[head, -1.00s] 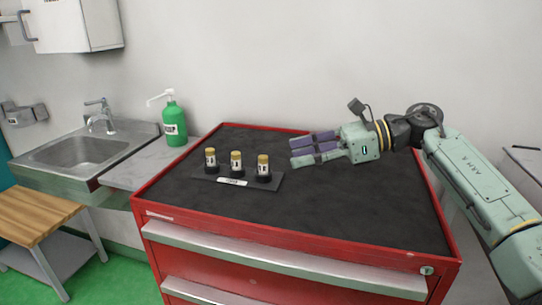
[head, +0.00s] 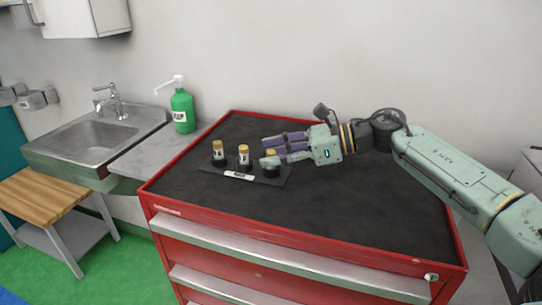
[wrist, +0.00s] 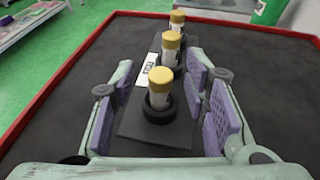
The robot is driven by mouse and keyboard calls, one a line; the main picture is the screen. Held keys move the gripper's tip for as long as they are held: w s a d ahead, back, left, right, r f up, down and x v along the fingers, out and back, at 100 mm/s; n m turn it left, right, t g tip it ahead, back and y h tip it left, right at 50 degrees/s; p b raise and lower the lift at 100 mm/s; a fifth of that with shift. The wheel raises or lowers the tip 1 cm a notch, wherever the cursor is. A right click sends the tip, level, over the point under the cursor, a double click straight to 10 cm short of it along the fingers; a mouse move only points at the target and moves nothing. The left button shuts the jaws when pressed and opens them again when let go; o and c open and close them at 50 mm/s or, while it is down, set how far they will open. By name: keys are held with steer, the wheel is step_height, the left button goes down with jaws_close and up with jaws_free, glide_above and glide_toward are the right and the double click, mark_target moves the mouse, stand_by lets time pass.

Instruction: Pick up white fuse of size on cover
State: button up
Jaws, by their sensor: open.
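Three white fuses with yellow caps stand upright in black round sockets on a dark base plate (head: 214,173). The left fuse (head: 218,151), the middle fuse (head: 243,154) and the right fuse (head: 270,157) form a row. A white label (head: 239,175) lies along the front of the plate; its print is too small to read. My gripper (head: 272,151) is open at the right fuse. In the wrist view, the nearest fuse (wrist: 160,90) stands between the spread purple-padded fingers, with gaps on both sides. The other two fuses (wrist: 168,52) (wrist: 177,24) stand beyond it.
The plate sits on the black top of a red tool cabinet (head: 340,215) with a raised red rim. A green pump bottle (head: 183,110) stands on the counter at the left, by a sink (head: 98,137). The cabinet's front area is clear.

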steer(key=shift+w+a+f, duration=0.1)
steer(key=shift+a+f, duration=0.1)
steer(key=shift+a, duration=0.2)
jaws_close()
stand_by(0.4)
